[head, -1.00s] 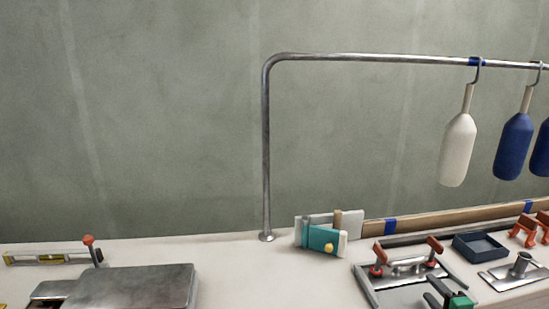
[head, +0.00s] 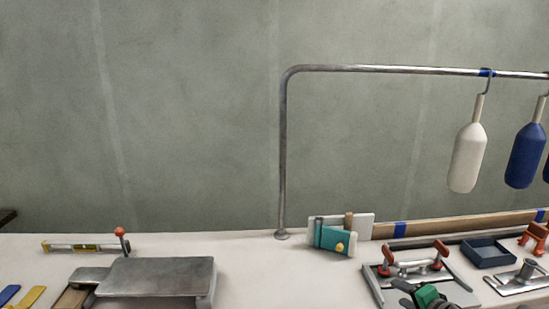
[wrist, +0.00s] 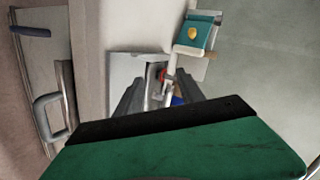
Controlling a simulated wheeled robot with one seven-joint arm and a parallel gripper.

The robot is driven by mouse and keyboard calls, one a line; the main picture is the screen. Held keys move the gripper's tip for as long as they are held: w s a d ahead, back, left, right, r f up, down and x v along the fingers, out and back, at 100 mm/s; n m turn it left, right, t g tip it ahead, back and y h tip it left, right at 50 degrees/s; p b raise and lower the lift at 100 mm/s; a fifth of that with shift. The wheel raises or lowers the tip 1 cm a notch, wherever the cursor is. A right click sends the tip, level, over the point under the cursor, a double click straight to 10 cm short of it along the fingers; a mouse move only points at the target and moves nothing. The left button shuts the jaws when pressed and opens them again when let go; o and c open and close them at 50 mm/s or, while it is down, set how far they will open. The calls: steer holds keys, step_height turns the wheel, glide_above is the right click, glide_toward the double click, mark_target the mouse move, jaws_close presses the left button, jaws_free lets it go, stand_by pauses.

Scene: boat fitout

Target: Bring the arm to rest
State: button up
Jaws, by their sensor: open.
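My gripper (head: 408,290), with a green body and dark grey fingers, shows at the bottom right of the head view, in front of the metal plate with red-knobbed clamps (head: 385,291). In the wrist view its green body fills the bottom, and its two dark fingers (wrist: 157,88) stand apart with nothing held between them. Beyond the fingers lie a pale plate and a small red part. Most of my arm is out of view.
A metal rail (head: 283,160) rises from the white bench (head: 255,265) and carries a white bottle-shaped fender (head: 467,158) and blue ones. A teal item (head: 334,238), a dark tray (head: 488,254) and a grey metal block (head: 158,280) sit on the bench.

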steer(key=s+a+r+n+g+p, duration=0.3)
steer(key=a+r+n, duration=0.15)
steer(key=a, duration=0.45)
steer(key=s+a+r+n+g+p, duration=0.3)
steer(key=a+r+n+p, duration=0.15)
steer(key=a, duration=0.45)
steer(key=s+a+r+n+g+h+p, duration=0.1)
steer(key=s+a+r, duration=0.1)
steer(key=s, duration=0.4)
steer(key=s+a+r+n+g+h+p, duration=0.1)
steer(key=s+a+r+n+g, duration=0.1)
steer(key=s, duration=0.5)
steer(key=shift+s+a+r+n, duration=0.2)
steer(key=shift+a+r+n, duration=0.1)
steer(key=shift+a+r, duration=0.4)
steer(key=shift+c, duration=0.5)
